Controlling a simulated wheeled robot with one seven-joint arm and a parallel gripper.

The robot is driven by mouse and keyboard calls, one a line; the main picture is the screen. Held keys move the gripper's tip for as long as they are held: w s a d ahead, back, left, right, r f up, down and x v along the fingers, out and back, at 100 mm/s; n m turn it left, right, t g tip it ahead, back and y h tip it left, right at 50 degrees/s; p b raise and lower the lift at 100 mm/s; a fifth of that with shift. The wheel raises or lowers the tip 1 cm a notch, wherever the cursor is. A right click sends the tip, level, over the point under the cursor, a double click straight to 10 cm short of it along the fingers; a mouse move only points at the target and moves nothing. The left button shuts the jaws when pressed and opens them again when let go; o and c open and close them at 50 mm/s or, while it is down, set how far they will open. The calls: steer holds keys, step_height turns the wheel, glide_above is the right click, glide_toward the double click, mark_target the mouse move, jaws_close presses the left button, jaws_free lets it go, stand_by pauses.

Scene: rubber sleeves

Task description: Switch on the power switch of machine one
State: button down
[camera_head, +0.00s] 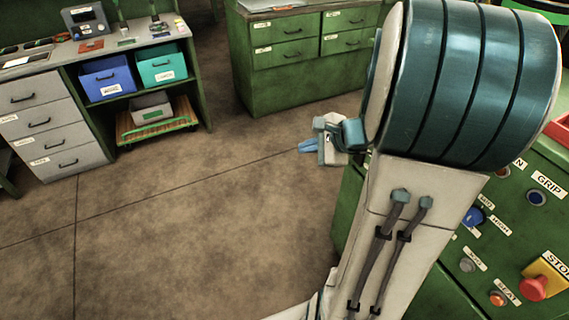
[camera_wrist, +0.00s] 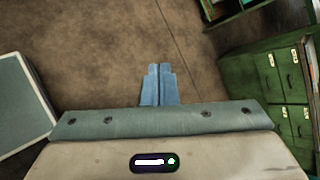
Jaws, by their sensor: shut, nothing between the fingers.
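A green machine panel (camera_head: 460,290) is at the right of the head view, partly hidden behind my arm. It carries a dark blue round button by a GRIP label (camera_head: 548,184), a blue knob (camera_head: 472,216), a small grey control (camera_head: 467,265), an orange lamp or button by a HEAT label (camera_head: 498,299) and a red stop button (camera_head: 535,287) on yellow. I cannot make out a power switch or a machine number. My gripper (camera_head: 307,146) has blue fingers, shut and empty, left of the panel over open floor. The fingers also show in the wrist view (camera_wrist: 158,72).
A green drawer cabinet (camera_head: 290,90) stands at the back. A workbench at the left has grey drawers (camera_head: 50,130), a blue bin (camera_head: 106,78), a teal bin (camera_head: 162,65) and a grey bin (camera_head: 151,106). The brown floor (camera_head: 180,220) between is clear.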

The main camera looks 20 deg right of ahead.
steer(key=s+a+n+g, duration=0.3)
steer(key=s+a+n, duration=0.1)
steer(key=a+n, duration=0.2)
steer(key=shift+s+a+r, duration=0.15)
steer(key=shift+a+r, duration=0.3)
steer(key=shift+a, duration=0.45)
